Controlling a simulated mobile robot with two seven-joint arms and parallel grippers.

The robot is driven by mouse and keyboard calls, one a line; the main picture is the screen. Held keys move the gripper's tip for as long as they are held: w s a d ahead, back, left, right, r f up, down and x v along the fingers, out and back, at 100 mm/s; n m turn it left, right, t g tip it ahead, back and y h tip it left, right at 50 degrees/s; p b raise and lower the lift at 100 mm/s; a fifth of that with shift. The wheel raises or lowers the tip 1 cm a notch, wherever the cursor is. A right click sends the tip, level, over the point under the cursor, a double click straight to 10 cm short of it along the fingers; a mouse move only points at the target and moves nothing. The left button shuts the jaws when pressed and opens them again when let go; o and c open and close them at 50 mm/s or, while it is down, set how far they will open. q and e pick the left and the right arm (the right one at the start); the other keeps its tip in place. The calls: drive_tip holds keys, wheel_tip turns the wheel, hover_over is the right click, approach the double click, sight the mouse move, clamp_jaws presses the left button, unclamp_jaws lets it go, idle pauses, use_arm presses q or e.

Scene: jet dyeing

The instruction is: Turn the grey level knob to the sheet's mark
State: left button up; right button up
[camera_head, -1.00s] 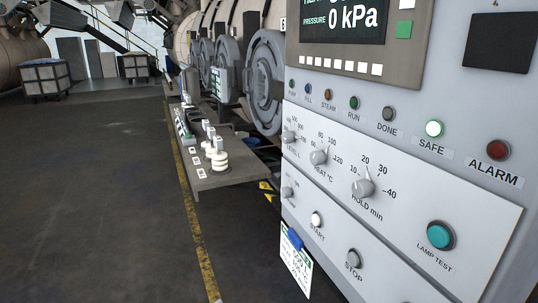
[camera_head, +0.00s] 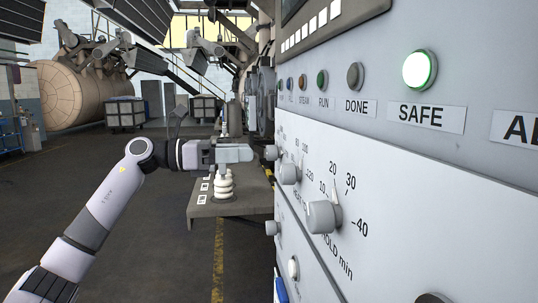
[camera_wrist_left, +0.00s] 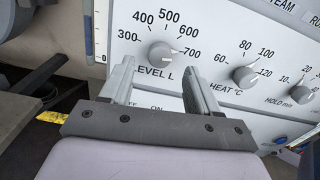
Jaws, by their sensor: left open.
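The grey level knob (camera_wrist_left: 160,53) is on the white panel in the left wrist view, above the label LEVEL L, with a scale from 300 to 700 around it. Its exact pointer setting is hard to tell. In the head view the level knob (camera_head: 271,152) shows small at the panel's left edge. My left gripper (camera_head: 252,153) is open in front of it. In the wrist view the left gripper (camera_wrist_left: 160,75) has its two fingers apart below the knob, one to each side, and I see no grip on it. The sheet's mark is not readable. My right gripper is out of view.
The heat knob (camera_head: 290,173) and hold knob (camera_head: 323,216) sit close right of the level knob. A lit SAFE lamp (camera_head: 420,69) is above. A shelf with white items (camera_head: 223,186) stands behind my left gripper.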

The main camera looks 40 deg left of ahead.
sight(273, 153)
use_arm(q)
drive_tip(key=shift+p+x, duration=0.8)
drive_tip(key=shift+x, duration=2.15)
drive_tip(key=shift+c, duration=0.2)
drive_tip(key=c, duration=1)
